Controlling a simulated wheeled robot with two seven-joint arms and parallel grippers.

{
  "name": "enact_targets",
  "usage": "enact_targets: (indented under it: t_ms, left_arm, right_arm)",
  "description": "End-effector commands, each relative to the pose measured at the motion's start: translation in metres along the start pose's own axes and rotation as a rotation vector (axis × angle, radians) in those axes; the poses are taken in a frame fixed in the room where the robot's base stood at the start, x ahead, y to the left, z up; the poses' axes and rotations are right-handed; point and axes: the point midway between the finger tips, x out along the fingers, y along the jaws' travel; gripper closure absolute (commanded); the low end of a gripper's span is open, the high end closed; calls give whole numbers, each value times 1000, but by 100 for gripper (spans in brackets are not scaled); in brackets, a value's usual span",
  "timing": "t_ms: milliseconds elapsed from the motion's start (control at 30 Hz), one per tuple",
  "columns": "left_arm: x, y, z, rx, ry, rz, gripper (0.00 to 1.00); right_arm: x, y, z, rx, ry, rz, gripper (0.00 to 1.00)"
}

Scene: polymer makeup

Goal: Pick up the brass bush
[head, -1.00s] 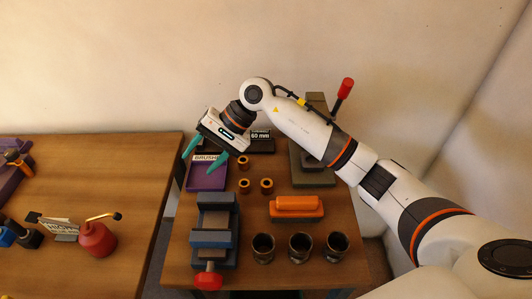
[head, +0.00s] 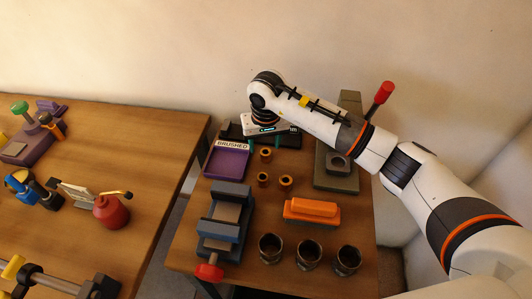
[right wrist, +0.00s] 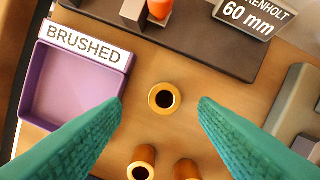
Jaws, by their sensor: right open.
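Three brass bushes stand upright on the right table. The farthest bush (head: 266,154) shows in the right wrist view as a ring with a dark hole (right wrist: 154,99), between and slightly beyond my fingertips. Two nearer bushes stand at left (head: 262,179) and right (head: 285,182); the right wrist view shows them at its bottom edge, left (right wrist: 141,166) and right (right wrist: 187,170). My right gripper (head: 264,143) is open and empty above the farthest bush, its teal fingers (right wrist: 161,104) pointing down on either side. I cannot tell its exact height. My left gripper is out of view.
A purple tray marked BRUSHED (head: 226,162) lies left of the bushes. A blue vise (head: 224,218), an orange block (head: 311,211) and three dark cups, one at the left (head: 270,248), stand nearer. A grey press with a red knob (head: 336,178) stands right.

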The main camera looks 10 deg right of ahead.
Motion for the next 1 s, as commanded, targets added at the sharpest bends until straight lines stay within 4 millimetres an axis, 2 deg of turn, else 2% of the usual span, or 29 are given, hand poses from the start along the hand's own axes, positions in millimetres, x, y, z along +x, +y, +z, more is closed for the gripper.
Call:
enact_targets:
  t_ms: [133, 300, 567, 667, 867, 900, 1000]
  left_arm:
    - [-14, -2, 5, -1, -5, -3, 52]
    - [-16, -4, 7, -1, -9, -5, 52]
    - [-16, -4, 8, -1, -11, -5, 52]
    - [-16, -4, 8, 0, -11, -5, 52]
    - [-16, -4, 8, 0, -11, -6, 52]
    - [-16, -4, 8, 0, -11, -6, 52]
    - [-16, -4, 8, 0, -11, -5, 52]
  right_arm:
    - [20, -4, -3, 3, 8, 1, 46]
    - [42, -4, -2, 1, 4, 1, 46]
    - [46, -5, -1, 0, 1, 1, 46]
    - [46, -5, -1, 0, 1, 1, 59]
    - [46, -5, -1, 1, 1, 1, 91]
    - [46, -5, -1, 1, 0, 1, 94]
    - [46, -5, -1, 1, 0, 1, 94]
